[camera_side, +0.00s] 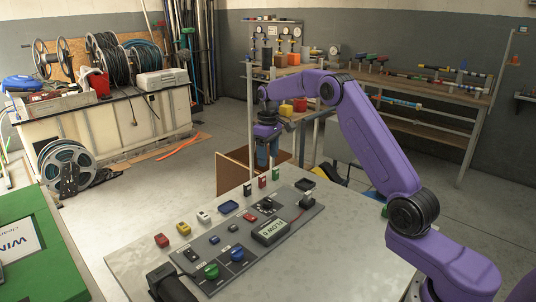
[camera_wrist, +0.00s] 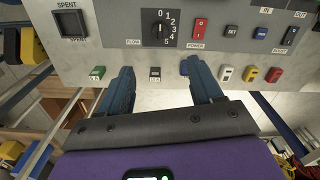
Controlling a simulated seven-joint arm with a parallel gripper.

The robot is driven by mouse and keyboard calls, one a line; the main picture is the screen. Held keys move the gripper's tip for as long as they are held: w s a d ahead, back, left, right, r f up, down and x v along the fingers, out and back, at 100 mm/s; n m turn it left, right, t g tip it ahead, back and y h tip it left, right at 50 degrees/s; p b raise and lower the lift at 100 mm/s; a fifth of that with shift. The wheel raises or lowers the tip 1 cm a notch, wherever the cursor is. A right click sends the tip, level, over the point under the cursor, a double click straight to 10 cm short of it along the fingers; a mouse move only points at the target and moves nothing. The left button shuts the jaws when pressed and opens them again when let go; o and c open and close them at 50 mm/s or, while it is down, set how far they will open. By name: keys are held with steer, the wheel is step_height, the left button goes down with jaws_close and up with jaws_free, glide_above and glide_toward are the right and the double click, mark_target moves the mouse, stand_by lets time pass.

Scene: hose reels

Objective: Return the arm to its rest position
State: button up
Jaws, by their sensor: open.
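My purple arm arches over the table from the right in the side view. My gripper (camera_side: 266,163) points down at the far edge of the table, beyond the row of small blocks. Its two blue fingers show in the wrist view (camera_wrist: 161,75); they are spread apart with nothing held between them. The grey control panel (camera_side: 225,262) lies on the light table (camera_side: 135,270). The wrist view shows its flow dial (camera_wrist: 160,28) and red power switch (camera_wrist: 201,29) beyond the fingertips.
Small coloured blocks line the panel's far side, among them a red (camera_side: 162,240), a yellow (camera_side: 183,228) and a green one (camera_side: 276,173). A brown box (camera_side: 232,172) stands on the floor behind the gripper. A green board (camera_side: 50,260) is at the left.

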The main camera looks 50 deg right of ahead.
steer(key=s+a+r+n, duration=0.3)
steer(key=s+a, duration=0.6)
steer(key=a, duration=0.1)
steer(key=s+a+r+n, duration=0.2)
steer(key=s+a, duration=0.7)
steer(key=a, duration=0.1)
steer(key=s+d+f+n, duration=0.2)
steer(key=s+n, duration=0.3)
steer(key=s, duration=2.1)
steer(key=shift+s+f, duration=0.2)
steer(key=shift+s, duration=0.05)
